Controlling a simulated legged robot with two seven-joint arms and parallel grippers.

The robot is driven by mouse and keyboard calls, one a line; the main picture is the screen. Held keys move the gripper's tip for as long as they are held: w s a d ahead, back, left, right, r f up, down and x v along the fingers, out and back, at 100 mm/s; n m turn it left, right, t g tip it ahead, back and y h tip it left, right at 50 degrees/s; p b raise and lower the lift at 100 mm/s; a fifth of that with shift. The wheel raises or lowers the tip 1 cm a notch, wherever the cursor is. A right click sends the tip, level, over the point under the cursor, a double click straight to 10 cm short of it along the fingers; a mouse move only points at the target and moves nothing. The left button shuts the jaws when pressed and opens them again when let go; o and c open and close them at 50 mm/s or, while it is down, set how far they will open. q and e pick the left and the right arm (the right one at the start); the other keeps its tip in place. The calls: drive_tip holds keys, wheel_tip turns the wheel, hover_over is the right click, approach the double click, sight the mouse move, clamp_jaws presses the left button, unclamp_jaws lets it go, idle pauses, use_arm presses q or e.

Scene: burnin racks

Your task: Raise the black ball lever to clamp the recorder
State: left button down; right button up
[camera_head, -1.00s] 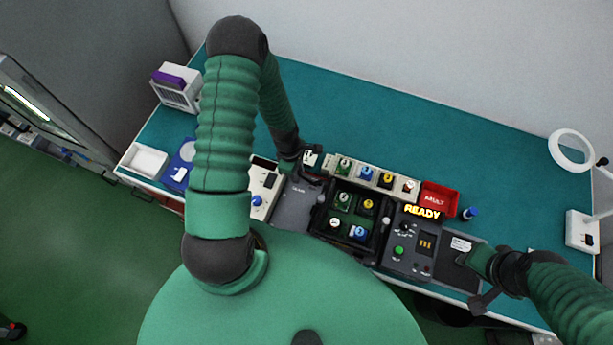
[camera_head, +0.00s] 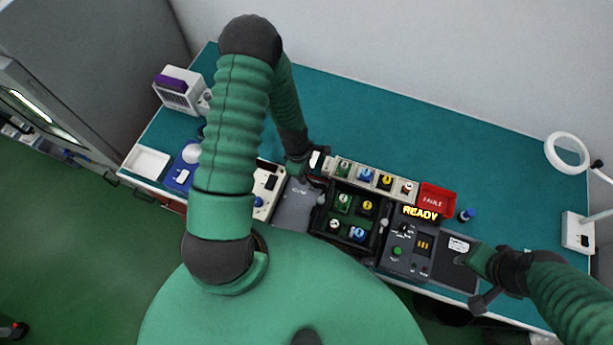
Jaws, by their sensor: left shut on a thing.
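My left gripper (camera_head: 309,172) reaches down at the back edge of the grey labelled plate (camera_head: 296,203). Its dark fingers are shut on what appears to be the black ball lever, which they largely hide. The open black tray (camera_head: 326,214) just right of the plate holds several small recorders with coloured knobs, such as a green one (camera_head: 343,203) and a blue one (camera_head: 359,233). Which recorder sits at the clamp is not clear. My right gripper (camera_head: 480,262) is at the dark plate on the far right; its fingers are too unclear to read.
A pale rack (camera_head: 375,172) with several more recorders stands behind the tray. A red bin (camera_head: 436,200) is right of it. A control panel (camera_head: 407,250) under a lit READY sign (camera_head: 420,212) stands right of the tray. The teal bench (camera_head: 400,120) is clear at the back.

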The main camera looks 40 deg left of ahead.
sight(316, 184)
use_arm(q)
drive_tip(key=shift+w+d+r, duration=0.2)
drive_tip(key=shift+w+d, duration=0.05)
drive_tip(key=shift+d, duration=0.2)
drive_tip(key=shift+w+d+r, duration=0.2)
drive_tip(key=shift+d, duration=0.25)
drive_tip(key=shift+w+d, duration=0.15)
drive_tip(key=shift+d, duration=0.4)
drive_tip(key=shift+w+d, duration=0.15)
drive_tip(key=shift+d, duration=0.4)
drive_tip(key=c, duration=1.5)
unclamp_jaws()
drive_tip(key=shift+o, duration=0.7)
drive_tip(key=shift+r+p, duration=0.1)
drive_tip(key=shift+p, duration=0.25)
